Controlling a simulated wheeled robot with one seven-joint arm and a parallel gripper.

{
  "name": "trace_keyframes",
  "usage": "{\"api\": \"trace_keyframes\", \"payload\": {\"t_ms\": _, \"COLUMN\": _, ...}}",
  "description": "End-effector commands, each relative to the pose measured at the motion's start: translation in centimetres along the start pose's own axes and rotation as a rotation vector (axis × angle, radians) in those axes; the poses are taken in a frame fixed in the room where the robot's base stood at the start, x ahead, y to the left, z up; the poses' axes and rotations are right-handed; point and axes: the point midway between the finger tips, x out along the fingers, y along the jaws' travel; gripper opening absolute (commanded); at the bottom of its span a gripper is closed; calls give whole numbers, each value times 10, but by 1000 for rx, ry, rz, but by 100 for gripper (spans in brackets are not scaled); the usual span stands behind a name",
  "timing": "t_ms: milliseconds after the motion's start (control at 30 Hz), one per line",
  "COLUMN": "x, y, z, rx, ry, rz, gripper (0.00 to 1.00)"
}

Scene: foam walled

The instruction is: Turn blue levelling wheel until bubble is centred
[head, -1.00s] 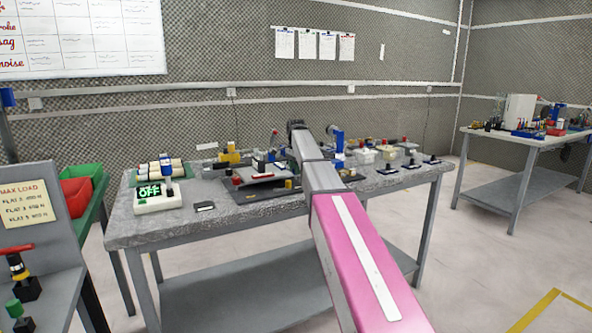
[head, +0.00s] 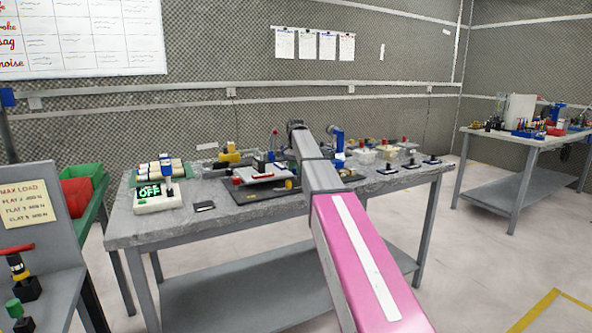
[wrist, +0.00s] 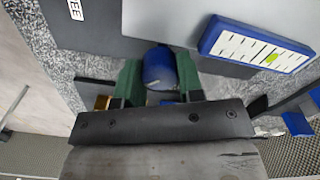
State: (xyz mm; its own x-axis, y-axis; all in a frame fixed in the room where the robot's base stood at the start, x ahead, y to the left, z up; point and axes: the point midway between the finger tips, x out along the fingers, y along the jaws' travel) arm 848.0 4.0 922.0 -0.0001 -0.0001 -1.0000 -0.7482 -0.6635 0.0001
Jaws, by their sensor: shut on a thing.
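In the wrist view the blue levelling wheel (wrist: 160,68) sits between the two green fingers of my gripper (wrist: 159,75), which is shut on it. A level with a blue frame (wrist: 212,32) and a white ticked face lies to the right on a grey plate (wrist: 190,14). Its green bubble (wrist: 270,58) shows a little right of the middle of the face. In the head view a pale plate (head: 268,172) lies over a dark base (head: 245,193) on the bench. My arm hides the wheel and my gripper there.
The stone-topped bench (head: 150,228) also carries a device reading OFF (head: 150,190) at left and several small parts at right. A second bench (head: 540,140) stands at right, with open floor between.

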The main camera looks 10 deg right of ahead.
Motion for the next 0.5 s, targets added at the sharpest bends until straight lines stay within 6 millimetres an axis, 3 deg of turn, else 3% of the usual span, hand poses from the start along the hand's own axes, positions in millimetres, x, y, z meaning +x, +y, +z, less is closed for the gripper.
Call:
{"api": "trace_keyframes", "payload": {"t_ms": 67, "x": 0, "y": 0, "z": 0, "rx": 0, "ry": 0, "rz": 0, "gripper": 11}}
{"api": "trace_keyframes", "payload": {"t_ms": 100, "x": 0, "y": 0, "z": 0, "rx": 1, "ry": 0, "rz": 0, "gripper": 45}}
{"api": "trace_keyframes", "payload": {"t_ms": 167, "x": 0, "y": 0, "z": 0, "rx": 1, "ry": 0, "rz": 0, "gripper": 60}}
{"api": "trace_keyframes", "payload": {"t_ms": 500, "x": 0, "y": 0, "z": 0, "rx": 23, "ry": -1, "rz": -1, "gripper": 60}}
